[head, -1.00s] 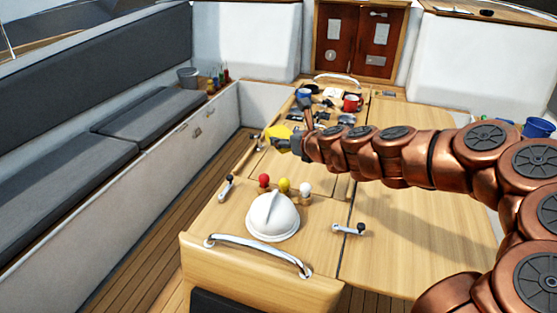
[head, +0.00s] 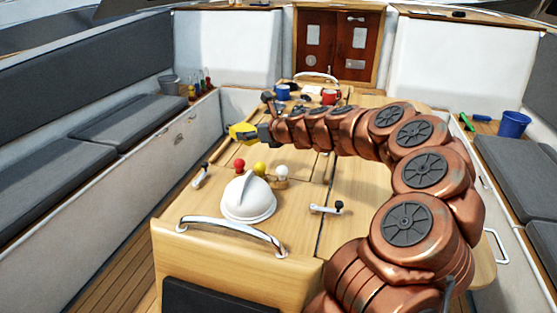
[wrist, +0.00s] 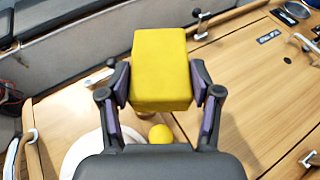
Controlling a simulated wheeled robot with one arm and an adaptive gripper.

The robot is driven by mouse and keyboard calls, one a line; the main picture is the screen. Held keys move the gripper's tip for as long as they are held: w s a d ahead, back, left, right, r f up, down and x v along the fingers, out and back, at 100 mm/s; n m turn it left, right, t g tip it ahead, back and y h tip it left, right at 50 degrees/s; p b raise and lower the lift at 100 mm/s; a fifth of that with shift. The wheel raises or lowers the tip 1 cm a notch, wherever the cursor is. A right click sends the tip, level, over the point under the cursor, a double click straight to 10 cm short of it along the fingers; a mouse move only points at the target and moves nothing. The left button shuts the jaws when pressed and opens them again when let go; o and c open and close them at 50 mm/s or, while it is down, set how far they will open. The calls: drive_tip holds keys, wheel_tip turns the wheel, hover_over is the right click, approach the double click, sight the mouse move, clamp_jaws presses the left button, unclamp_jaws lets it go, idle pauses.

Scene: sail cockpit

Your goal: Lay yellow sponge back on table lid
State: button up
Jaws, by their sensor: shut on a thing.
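The yellow sponge (wrist: 160,70) is a block held between the two fingers of my gripper (wrist: 160,92) in the wrist view. My gripper (head: 252,133) is shut on it. In the head view the sponge (head: 241,132) shows at the left end of my arm, over the left edge of the table. The table lid (head: 187,208) is pale wood and lies below and in front of the sponge. The sponge appears above the lid, apart from it. My arm hides part of the table's far half.
A white dome (head: 248,197) stands on the near lid. Blue (head: 282,92) and red (head: 330,96) mugs stand at the far end.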

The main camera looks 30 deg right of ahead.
drive_tip(key=y+b, duration=0.1)
drive_tip(key=b, duration=0.9)
hover_over(298, 166)
drive_tip(key=a, duration=0.1)
wheel_tip(298, 166, down, 4)
drive_tip(key=r, duration=0.1)
drive_tip(key=n+b, duration=0.1)
drive_tip(key=shift+y, duration=0.3)
drive_tip(key=f, duration=1)
drive_tip(key=shift+s+d+f, duration=0.1)
drive_tip(key=shift+d, duration=0.25)
drive_tip(key=o, duration=0.9)
drive_tip(key=shift+o, duration=0.2)
